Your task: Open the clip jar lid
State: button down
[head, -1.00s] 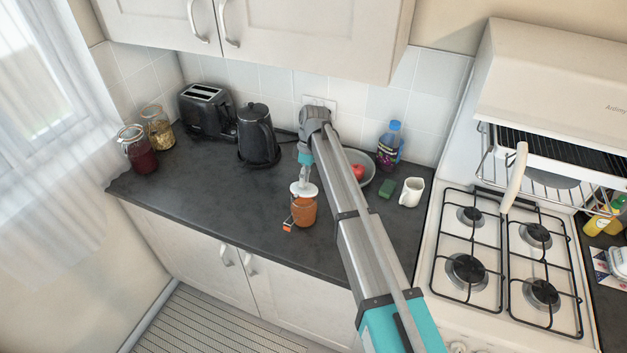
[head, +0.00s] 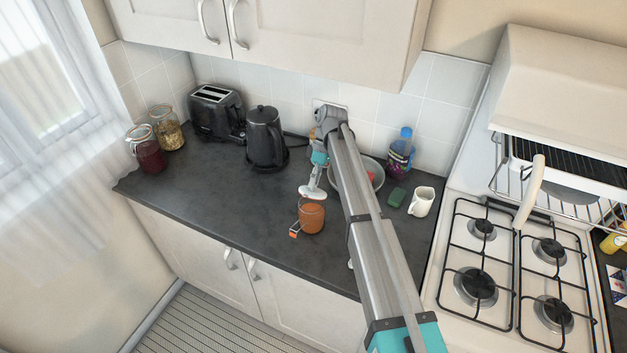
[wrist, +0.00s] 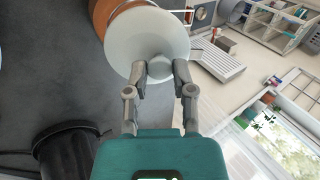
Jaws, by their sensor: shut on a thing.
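The clip jar (head: 313,219), with orange contents, stands upright on the dark counter. Its white lid (head: 309,194) is tilted up at the back, and the orange top of the jar shows in front of it. My gripper (head: 316,181) is behind and above the jar, shut on the lid's knob. In the wrist view the lid (wrist: 146,38) shows as a white disc between my gripper (wrist: 160,72) and the jar (wrist: 103,14).
A black kettle (head: 263,140) and toaster (head: 215,112) stand back left, with two jars (head: 148,150) in the corner. A bowl (head: 373,172) is partly behind my arm; a sponge (head: 397,197) and mug (head: 422,202) stand right. The counter left of the jar is clear.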

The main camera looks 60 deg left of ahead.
jog(key=shift+c, duration=2.3)
grip_release()
jog(key=shift+s, duration=0.2)
jog(key=shift+w, duration=0.1)
